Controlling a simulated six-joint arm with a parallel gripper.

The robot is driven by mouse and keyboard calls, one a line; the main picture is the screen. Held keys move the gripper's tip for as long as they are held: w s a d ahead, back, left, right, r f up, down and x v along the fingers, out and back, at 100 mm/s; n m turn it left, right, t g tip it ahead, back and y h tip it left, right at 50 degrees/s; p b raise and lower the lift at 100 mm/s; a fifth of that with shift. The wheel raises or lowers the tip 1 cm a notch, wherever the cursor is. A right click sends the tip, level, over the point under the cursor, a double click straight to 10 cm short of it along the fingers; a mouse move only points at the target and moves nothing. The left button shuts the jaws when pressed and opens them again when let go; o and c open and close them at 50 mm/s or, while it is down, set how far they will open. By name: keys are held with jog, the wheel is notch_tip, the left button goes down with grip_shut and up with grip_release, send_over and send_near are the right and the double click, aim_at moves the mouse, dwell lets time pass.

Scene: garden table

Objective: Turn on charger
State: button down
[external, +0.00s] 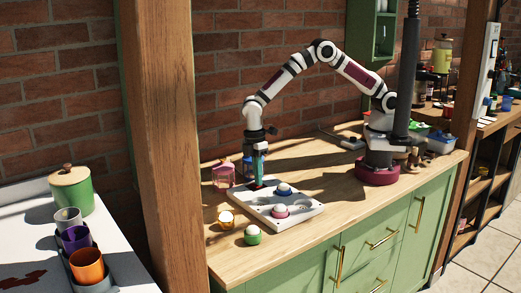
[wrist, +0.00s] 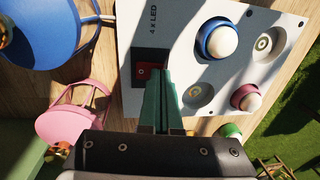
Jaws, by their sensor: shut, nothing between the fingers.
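The charger is a white and grey slab (external: 303,211) lying on the wooden counter; it also shows in the wrist view (wrist: 186,98), with the marking "4 x LED".
A blue-ringed lamp (external: 284,188) and a pink-ringed lamp (external: 280,211) sit in charger sockets; other sockets are empty. An orange lamp (external: 226,217) and a green lamp (external: 252,234) stand in front. A pink lantern (external: 223,176) stands left of my gripper, a blue one (external: 247,167) behind it.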

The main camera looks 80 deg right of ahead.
aim_at(253, 184)
jog(key=shift+f, duration=0.2)
jog(key=shift+w+d+r, duration=0.2)
jog(key=shift+w+d, duration=0.3)
jog(key=shift+r, duration=0.15)
notch_tip(253, 184, up, 14)
jog(key=w+d, duration=0.1)
dwell(0.4)
jog(key=shift+w+d+f, duration=0.1)
jog(key=shift+f, duration=0.1)
